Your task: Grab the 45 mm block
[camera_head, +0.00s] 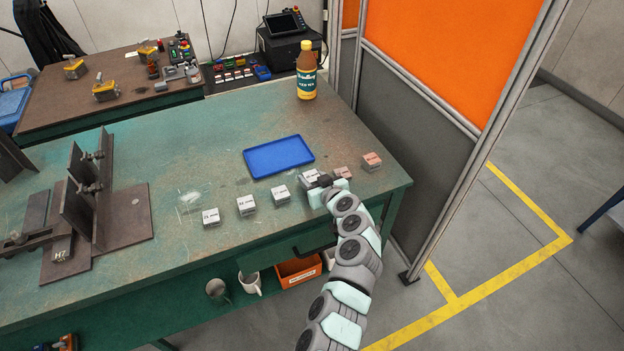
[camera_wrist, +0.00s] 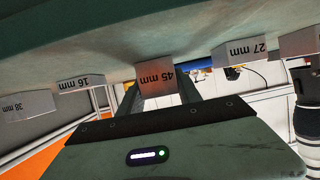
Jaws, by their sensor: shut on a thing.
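The 45 mm block (camera_head: 309,176) stands in a row of small labelled blocks on the green workbench (camera_head: 140,245). My gripper (camera_head: 322,187) reaches it from the front, and the hand partly covers it in the head view. In the wrist view, which is upside down, the "45 mm" label on the block (camera_wrist: 155,80) faces the camera. The block sits between my two fingers, and my gripper (camera_wrist: 160,95) is shut on it. The block appears to be still at the bench surface; a gap beneath it cannot be made out.
The 27 mm block (camera_head: 280,194) is to the left, the 16 mm block (camera_head: 343,172) and 38 mm block (camera_head: 371,161) to the right. A blue tray (camera_head: 278,155) lies just behind. A bottle (camera_head: 307,75) stands farther back. Steel fixtures (camera_head: 88,200) occupy the left.

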